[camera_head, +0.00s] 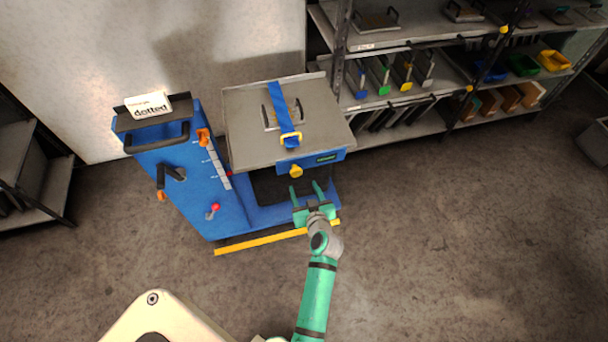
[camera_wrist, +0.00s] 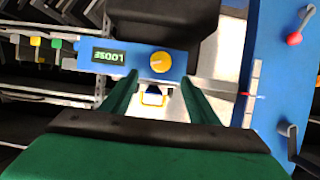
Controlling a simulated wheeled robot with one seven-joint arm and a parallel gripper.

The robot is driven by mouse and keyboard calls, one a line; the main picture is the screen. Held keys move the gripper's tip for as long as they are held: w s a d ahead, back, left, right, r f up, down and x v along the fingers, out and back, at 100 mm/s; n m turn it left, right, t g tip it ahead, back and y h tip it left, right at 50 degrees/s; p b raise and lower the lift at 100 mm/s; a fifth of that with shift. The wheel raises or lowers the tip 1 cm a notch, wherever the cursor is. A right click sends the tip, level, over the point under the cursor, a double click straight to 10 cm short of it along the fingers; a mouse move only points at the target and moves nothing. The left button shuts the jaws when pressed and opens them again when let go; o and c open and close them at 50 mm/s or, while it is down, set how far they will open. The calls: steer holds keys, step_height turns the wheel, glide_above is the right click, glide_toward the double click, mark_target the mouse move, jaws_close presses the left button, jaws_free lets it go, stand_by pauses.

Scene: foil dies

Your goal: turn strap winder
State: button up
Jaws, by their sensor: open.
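The strap winder appears as a round yellow knob (camera_head: 296,171) on the blue front panel under the grey cart top; it also shows in the wrist view (camera_wrist: 160,62). Beside it is a small display (camera_wrist: 108,57) with green letters, upside down there, that seem to read LOOSE. A blue strap (camera_head: 278,100) with a yellow buckle (camera_head: 290,138) runs over a handled plate (camera_head: 267,117) on the cart top (camera_head: 245,145). My gripper (camera_head: 306,187) is open and empty, in front of and slightly below the knob. In the wrist view the knob lies between and beyond the fingertips (camera_wrist: 161,88), apart from them.
The cart's blue side column (camera_head: 190,180) stands at the left with a black crank (camera_head: 170,175), a red-knobbed lever (camera_head: 212,211) and an orange lever (camera_head: 203,137). A yellow bar (camera_head: 260,242) edges its base. Shelves (camera_head: 400,52) stand behind right.

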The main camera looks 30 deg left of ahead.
mark_target(298, 173)
steer(key=x, duration=1)
steer(key=c, duration=1)
steer(key=shift+g, duration=0.3)
steer(key=m+y, duration=0.1)
steer(key=m, duration=0.1)
steer(key=m+g+y, duration=0.1)
steer(key=m, duration=0.1)
steer(key=shift+w+d+f+g, duration=0.2)
steer(key=shift+d+g, duration=0.05)
steer(key=shift+g, duration=0.05)
steer(key=m+g+y, duration=0.1)
steer(key=m+y, duration=0.1)
steer(key=m, duration=0.2)
steer(key=shift+w+d+f, duration=0.1)
steer(key=shift+f, duration=0.1)
steer(key=shift+m+y, duration=0.3)
